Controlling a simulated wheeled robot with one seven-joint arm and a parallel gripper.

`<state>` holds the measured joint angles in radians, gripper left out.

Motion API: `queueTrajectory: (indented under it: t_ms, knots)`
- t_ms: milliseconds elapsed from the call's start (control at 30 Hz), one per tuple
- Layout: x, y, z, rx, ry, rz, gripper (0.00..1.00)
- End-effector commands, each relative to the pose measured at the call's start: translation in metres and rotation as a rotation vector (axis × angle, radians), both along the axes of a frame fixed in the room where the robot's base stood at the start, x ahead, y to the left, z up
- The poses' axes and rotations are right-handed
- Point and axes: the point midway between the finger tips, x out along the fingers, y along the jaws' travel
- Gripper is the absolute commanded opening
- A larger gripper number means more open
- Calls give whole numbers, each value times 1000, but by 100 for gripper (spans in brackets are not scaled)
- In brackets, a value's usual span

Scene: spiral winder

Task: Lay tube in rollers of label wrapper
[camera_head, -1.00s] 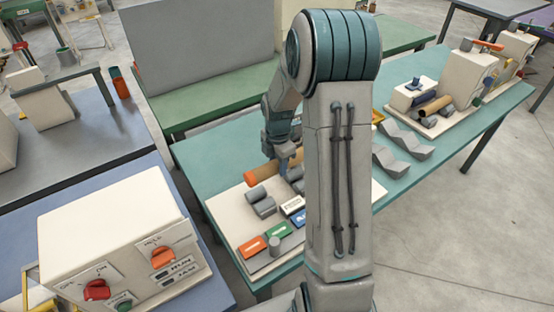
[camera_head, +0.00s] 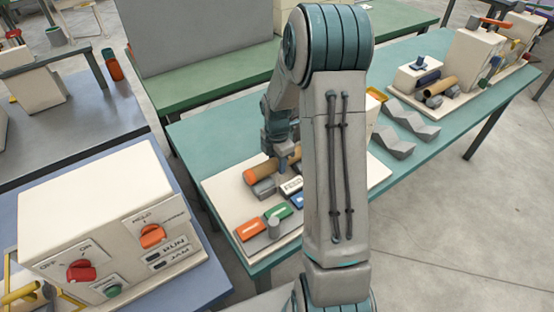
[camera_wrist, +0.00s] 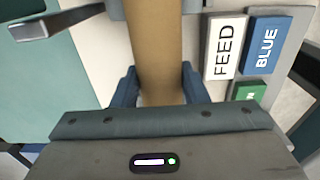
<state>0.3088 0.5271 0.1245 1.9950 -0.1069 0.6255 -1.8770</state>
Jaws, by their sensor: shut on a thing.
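A brown tube with an orange end (camera_head: 256,175) is held in my gripper (camera_head: 285,160). In the wrist view the tube (camera_wrist: 158,45) runs between the two blue fingers (camera_wrist: 158,88), which are shut on it. The label wrapper's cream base (camera_head: 222,192) lies on the teal table. A grey roller (camera_head: 264,189) shows just in front of and below the tube's orange end. The tube lies low along the rollers; I cannot tell whether it touches them. My arm hides the right part of the wrapper, and the tube hides the rest of the rollers.
The FEED plate (camera_wrist: 225,47) and BLUE plate (camera_wrist: 266,46) lie beside the tube. Orange and green plates and a grey peg (camera_head: 273,227) are at the base's front. Grey V-shaped supports (camera_head: 392,141) stand to the right. A control box (camera_head: 95,215) is at the front left.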

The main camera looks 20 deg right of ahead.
Motion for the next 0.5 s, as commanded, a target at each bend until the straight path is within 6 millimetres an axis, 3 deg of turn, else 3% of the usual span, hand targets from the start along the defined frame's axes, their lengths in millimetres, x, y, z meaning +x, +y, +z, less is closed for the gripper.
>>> queueTrajectory:
  t_ms: [100, 133, 200, 500]
  knots:
    - [0, 0, 1, 0, 0, 0, 17]
    - [0, 0, 1, 0, 0, 0, 45]
    - [0, 0, 1, 0, 0, 0, 65]
    - [0, 0, 2, 0, 0, 0, 65]
